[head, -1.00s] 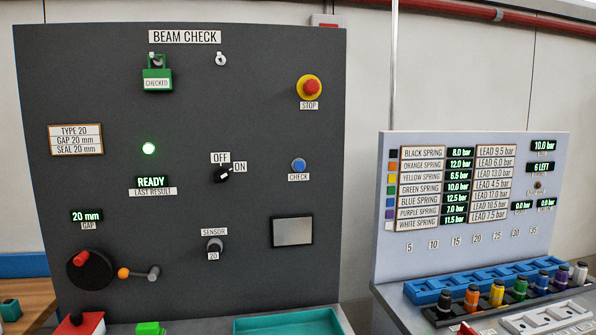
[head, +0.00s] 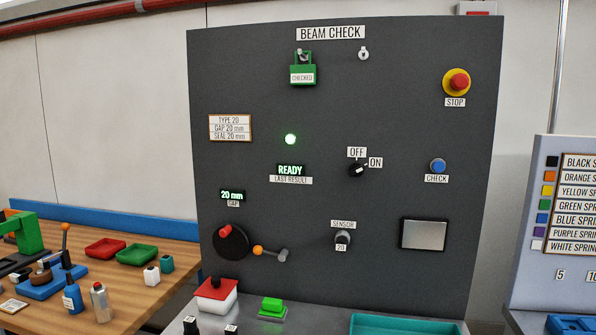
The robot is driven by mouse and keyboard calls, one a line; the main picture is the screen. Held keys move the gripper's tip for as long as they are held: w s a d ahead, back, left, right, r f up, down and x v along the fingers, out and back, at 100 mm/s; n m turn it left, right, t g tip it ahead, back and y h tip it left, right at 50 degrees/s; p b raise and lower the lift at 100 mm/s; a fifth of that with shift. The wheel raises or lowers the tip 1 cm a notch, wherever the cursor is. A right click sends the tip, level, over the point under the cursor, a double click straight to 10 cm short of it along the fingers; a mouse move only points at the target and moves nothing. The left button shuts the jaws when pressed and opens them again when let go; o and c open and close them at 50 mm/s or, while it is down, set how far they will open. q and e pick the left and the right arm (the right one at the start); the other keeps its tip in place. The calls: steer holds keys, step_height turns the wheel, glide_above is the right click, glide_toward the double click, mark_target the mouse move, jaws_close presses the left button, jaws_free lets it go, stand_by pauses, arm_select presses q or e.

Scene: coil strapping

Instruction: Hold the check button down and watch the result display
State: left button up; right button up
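The blue check button (head: 438,166) sits on the right side of the dark BEAM CHECK panel (head: 400,110), above its CHECK label. Nothing touches it. The result display (head: 290,170) reads READY in green above a LAST RESULT label. A green lamp (head: 290,139) is lit above it. The OFF/ON switch (head: 358,170) is at the centre, its mark pointing toward ON. The gap display (head: 232,195) reads 20 mm. Neither of my grippers is in the head view.
A red stop button (head: 458,82) is above the check button. A green padlock (head: 303,74) tagged CHECKED hangs at the top. A teal tray (head: 405,326) lies below. A wooden table (head: 130,290) with bottles and trays is left; a spring board (head: 540,230) is right.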

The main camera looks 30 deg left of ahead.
arm_select(q)
jaws_close()
stand_by(1.6)
